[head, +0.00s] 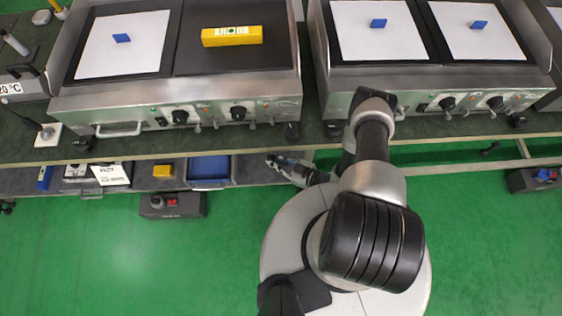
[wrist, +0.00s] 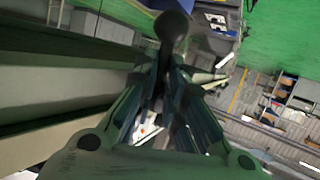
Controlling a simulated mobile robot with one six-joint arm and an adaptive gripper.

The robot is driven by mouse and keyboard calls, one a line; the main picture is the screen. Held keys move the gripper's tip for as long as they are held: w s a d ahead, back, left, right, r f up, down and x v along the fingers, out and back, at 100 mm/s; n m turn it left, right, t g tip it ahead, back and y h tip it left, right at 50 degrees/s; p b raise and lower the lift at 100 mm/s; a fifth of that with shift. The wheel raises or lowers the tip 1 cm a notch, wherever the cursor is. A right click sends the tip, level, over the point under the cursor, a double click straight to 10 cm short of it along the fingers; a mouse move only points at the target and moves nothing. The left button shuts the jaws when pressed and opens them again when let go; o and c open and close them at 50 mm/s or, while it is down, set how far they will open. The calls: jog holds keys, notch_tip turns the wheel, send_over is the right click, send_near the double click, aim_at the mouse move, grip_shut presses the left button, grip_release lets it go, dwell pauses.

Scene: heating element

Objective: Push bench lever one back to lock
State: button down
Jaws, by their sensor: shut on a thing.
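In the wrist view, a black lever with a rounded knob (wrist: 173,27) stands between the fingers of my gripper (wrist: 167,75). The fingers are shut on its stem, and the knob sticks out past the fingertips. In the head view, my gripper (head: 280,163) is low at the front edge of the bench (head: 230,150), just right of a blue tray. The lever cannot be made out there, and its lower end is hidden in the wrist view.
Two steel hotplates (head: 180,95) (head: 440,80) stand on the bench. The blue tray (head: 208,168) and a yellow block (head: 163,171) lie on the lower shelf. A dark box with a red switch (head: 172,205) is on the green floor (head: 130,270), which is mostly clear.

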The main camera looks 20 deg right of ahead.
dwell(0.6)
jog(key=c, duration=1.9)
grip_release()
jog(key=shift+a, duration=0.1)
jog(key=v, duration=1.2)
jog(key=shift+f, duration=0.25)
